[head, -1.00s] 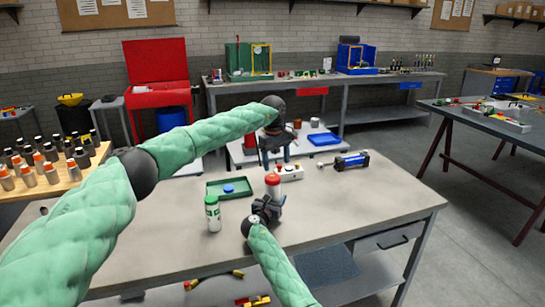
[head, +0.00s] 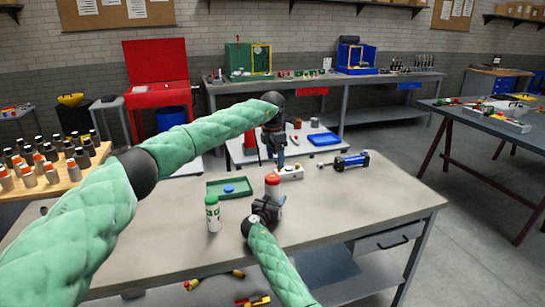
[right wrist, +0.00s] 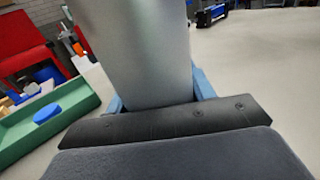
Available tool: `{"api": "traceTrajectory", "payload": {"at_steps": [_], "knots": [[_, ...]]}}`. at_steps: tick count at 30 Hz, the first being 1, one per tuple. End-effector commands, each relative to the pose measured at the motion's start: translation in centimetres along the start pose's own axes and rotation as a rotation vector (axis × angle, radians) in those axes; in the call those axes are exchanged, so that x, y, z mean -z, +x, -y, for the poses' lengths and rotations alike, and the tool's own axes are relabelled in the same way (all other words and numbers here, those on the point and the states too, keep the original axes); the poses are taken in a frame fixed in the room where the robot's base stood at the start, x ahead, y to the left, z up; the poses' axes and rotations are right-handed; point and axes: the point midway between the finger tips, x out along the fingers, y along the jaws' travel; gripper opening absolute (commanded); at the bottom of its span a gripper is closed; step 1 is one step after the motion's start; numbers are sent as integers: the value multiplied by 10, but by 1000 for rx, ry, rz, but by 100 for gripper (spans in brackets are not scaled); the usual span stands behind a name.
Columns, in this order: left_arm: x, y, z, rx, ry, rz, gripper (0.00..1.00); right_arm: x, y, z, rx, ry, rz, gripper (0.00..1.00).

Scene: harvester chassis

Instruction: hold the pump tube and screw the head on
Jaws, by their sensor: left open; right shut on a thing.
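The pump tube (head: 275,194) is a grey cylinder with a red head (head: 272,180) on its top; it stands upright near the middle of the workbench. My right gripper (head: 268,208) is shut on the tube. In the right wrist view the grey tube (right wrist: 150,50) fills the space between the blue fingers, and its top is out of frame. My left gripper (head: 279,160) is open, points down and appears above the red head in the picture, apart from it. Its empty fingers overlap each other in this view.
A green tray (head: 212,193) with a blue disc (head: 229,189) lies left of the tube. A white box (head: 297,174) with a knob and a blue cylinder tool (head: 351,161) lie behind. The bench's right part is clear.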

Motion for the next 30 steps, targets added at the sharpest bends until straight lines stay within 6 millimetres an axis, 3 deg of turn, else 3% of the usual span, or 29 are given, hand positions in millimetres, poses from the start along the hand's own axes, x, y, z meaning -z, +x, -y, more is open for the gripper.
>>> {"api": "traceTrajectory", "payload": {"at_steps": [30], "knots": [[6,-3,-2,-36,-1430,-16,71,0,0,0,0,0,0,0]]}}
